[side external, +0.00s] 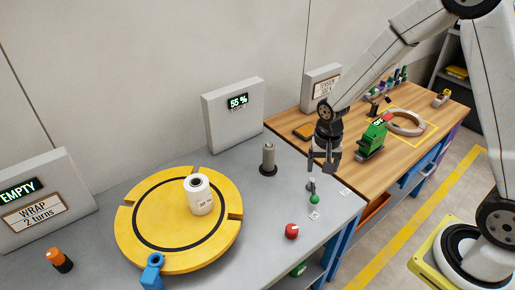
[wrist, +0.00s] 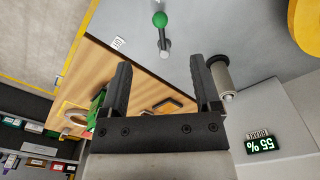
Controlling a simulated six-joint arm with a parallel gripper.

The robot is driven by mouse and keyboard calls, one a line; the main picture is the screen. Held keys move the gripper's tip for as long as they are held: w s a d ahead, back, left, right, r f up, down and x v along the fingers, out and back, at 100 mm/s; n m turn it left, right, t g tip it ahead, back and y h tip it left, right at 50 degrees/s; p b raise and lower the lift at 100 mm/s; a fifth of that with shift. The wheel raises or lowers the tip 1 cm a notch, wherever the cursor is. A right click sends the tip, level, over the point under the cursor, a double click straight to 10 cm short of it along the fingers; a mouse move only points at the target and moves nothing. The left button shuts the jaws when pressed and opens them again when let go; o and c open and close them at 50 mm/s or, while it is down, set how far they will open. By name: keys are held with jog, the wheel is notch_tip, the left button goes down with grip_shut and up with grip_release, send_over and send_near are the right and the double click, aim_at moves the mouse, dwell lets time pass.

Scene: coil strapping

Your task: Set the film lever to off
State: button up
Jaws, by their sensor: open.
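A small lever with a green ball knob (side external: 314,198) stands on the grey bench; its floor labels are too small to read, so I cannot confirm it is the film lever. In the wrist view its green knob (wrist: 160,19) lies beyond the fingertips, with its grey shaft running back to a pivot. My gripper (side external: 325,162) is open and empty, pointing down above and just behind the lever, apart from it. In the wrist view my gripper (wrist: 160,65) shows two separated dark fingers. A red knob (side external: 291,231) sits on the bench nearer the front.
A grey roller post (side external: 268,158) stands left of my gripper. A yellow turntable (side external: 140,235) carries a white roll (side external: 199,195). A box with a "55 %" display (side external: 236,110) stands behind. A green strapping tool (side external: 372,140) and a coil (side external: 405,122) are on the wooden bench.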

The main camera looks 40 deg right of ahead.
aim_at(314, 195)
jog(key=w+d+f+m, duration=0.1)
jog(key=f+m, duration=0.1)
jog(key=f, duration=0.1)
jog(key=w+f+m+g, duration=0.1)
jog(key=f+m, duration=0.1)
jog(key=f, duration=0.1)
jog(key=w+d+f+m+g, duration=0.1)
jog(key=w+f+m, duration=0.1)
jog(key=f, duration=0.1)
jog(key=shift+d, duration=0.3)
jog(key=shift+w+d+f+m, duration=0.1)
jog(key=shift+d+f+m, duration=0.1)
jog(key=shift+f+m, duration=0.3)
jog(key=shift+f, duration=0.2)
jog(key=shift+s+d+f, duration=0.1)
jog(key=shift+s+f, duration=0.15)
jog(key=shift+f, duration=1)
jog(key=shift+s+d+f, duration=0.1)
jog(key=shift+s+f, duration=0.1)
jog(key=shift+f, duration=1)
jog(key=shift+s+f, duration=0.25)
jog(key=shift+f, duration=1)
grip_shut()
